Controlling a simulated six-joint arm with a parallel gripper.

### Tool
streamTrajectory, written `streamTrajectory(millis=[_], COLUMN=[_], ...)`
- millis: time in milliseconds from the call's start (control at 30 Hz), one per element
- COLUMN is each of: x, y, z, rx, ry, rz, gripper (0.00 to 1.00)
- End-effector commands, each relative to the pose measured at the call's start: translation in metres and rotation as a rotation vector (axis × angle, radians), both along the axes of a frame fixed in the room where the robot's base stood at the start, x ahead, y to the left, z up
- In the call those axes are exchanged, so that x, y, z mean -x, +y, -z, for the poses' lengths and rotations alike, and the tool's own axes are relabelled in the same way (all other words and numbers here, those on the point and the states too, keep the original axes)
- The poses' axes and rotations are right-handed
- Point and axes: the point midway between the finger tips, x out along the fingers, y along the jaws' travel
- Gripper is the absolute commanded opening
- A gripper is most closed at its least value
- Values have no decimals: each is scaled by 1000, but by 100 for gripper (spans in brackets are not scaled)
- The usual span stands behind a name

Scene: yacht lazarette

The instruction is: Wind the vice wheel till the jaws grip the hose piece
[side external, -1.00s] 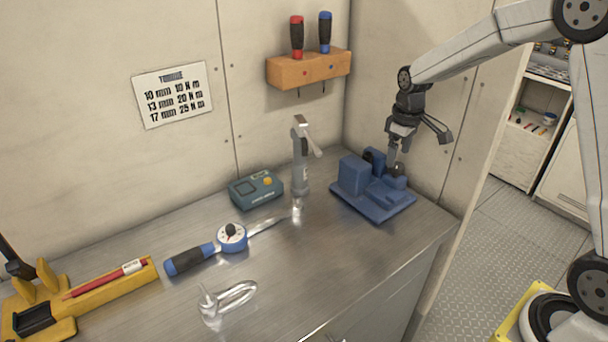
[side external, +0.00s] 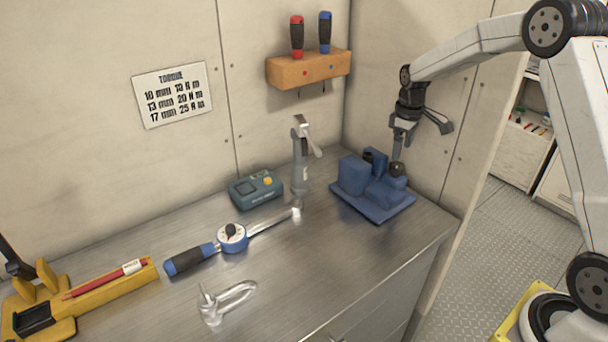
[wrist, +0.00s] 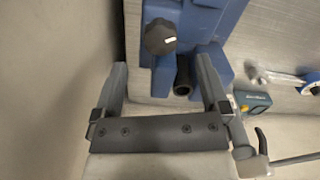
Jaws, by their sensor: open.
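The blue vice (side external: 352,202) stands on the bench near its right end. Its wheel, a dark round knob (side external: 397,169), sits on the right side of the vice and shows as a black knob with a white mark in the wrist view (wrist: 159,37). The hose piece, a short black tube (wrist: 182,80), stands by the blue jaw blocks; I cannot tell whether both jaws touch it. My gripper (side external: 397,152) is above the knob, apart from it. In the wrist view its fingers (wrist: 161,65) are spread wide with nothing held between them.
A teal box (side external: 256,189) and a silver upright fitting (side external: 301,165) stand left of the vice. A wooden screwdriver rack (side external: 308,69) hangs on the wall.

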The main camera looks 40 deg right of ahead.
Motion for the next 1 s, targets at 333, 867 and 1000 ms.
streamTrajectory(millis=[333,867,1000], x=[0,0,0], y=[0,0,0], z=[42,54,54], rx=[-1,0,0], ry=[2,0,0], rz=[0,0,0], gripper=[95,82,38])
